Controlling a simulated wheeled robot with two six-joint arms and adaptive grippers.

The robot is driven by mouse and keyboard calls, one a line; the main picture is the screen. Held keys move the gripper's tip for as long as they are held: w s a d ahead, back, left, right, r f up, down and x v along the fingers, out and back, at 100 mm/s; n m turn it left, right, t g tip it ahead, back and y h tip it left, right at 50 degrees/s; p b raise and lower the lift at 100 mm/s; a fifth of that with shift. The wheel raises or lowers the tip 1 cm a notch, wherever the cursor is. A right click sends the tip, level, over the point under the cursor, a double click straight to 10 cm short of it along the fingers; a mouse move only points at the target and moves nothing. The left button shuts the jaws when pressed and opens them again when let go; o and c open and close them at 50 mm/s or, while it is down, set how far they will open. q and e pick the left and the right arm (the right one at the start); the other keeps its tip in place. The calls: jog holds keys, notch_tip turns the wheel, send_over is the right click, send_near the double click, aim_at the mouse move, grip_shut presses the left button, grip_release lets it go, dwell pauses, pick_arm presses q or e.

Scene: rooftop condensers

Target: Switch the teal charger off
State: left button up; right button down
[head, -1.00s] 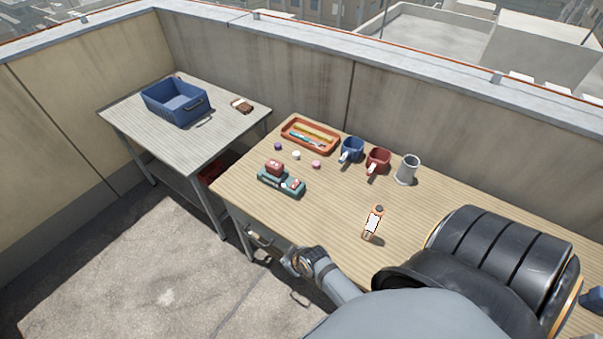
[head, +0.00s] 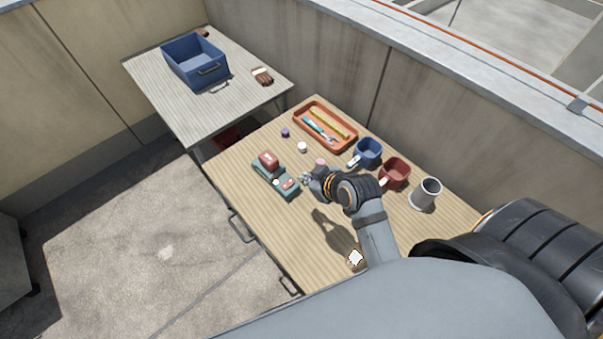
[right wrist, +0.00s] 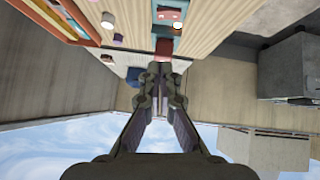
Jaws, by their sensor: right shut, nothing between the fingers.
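The teal charger (head: 262,176) lies on the wooden table in the head view. A red battery block (head: 267,159) sits on its far-left part. A red-and-white part (head: 288,183) and a small white knob (head: 276,182) are at its near-right part. My right gripper (head: 306,178) is shut and empty, just right of the charger's near end; I cannot tell whether it touches. In the right wrist view the shut fingertips (right wrist: 160,66) point toward the charger (right wrist: 160,32) and the red block (right wrist: 163,47). My left gripper is out of view.
An orange tray (head: 343,147) with tools, a blue mug (head: 368,150), a red mug (head: 396,172) and a grey mug (head: 427,193) stand right of the charger. Small caps (head: 302,147) lie nearby. A blue crate (head: 178,73) is on the grey side table (head: 150,83).

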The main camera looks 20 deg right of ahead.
send_near(288, 179)
jog(key=w, duration=0.1)
jog(key=w+a+r+p, duration=0.1)
jog(key=w, duration=0.1)
jog(key=shift+a, duration=0.25)
jog(key=f, duration=0.2)
jog(key=w+f, duration=0.1)
jog(key=f, duration=0.1)
jog(key=shift+d, duration=0.1)
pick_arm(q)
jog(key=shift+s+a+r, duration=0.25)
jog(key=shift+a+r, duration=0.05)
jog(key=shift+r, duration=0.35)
pick_arm(e)
jog(key=shift+f, duration=0.55)
